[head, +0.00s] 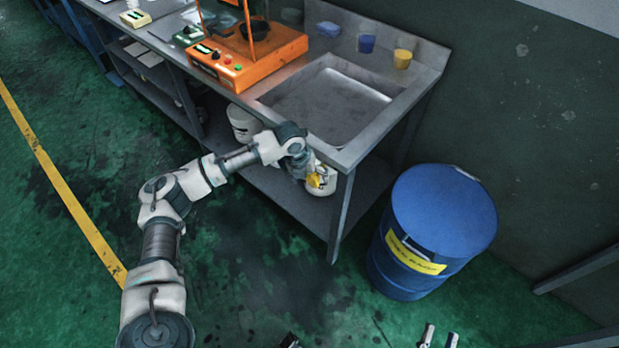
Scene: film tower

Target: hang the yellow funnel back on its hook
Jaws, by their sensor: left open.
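My left gripper (312,175) is open under the front edge of the sink bench, at a white bucket (323,187) on the lower shelf. A small yellow thing (318,180), possibly the yellow funnel, shows at the fingertips; I cannot tell whether it touches them or the bucket. A yellow cup-like thing (402,59) is at the backsplash behind the sink, beside a blue one (366,43). I cannot make out a hook. Two pale finger-like parts (439,337), possibly my right gripper, are cut off by the bottom edge.
The metal sink (330,102) is set in the bench, with an orange machine (247,62) to its left. Another white bucket (243,122) stands on the lower shelf. A blue drum (432,230) stands right of the bench. The green floor in front is clear.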

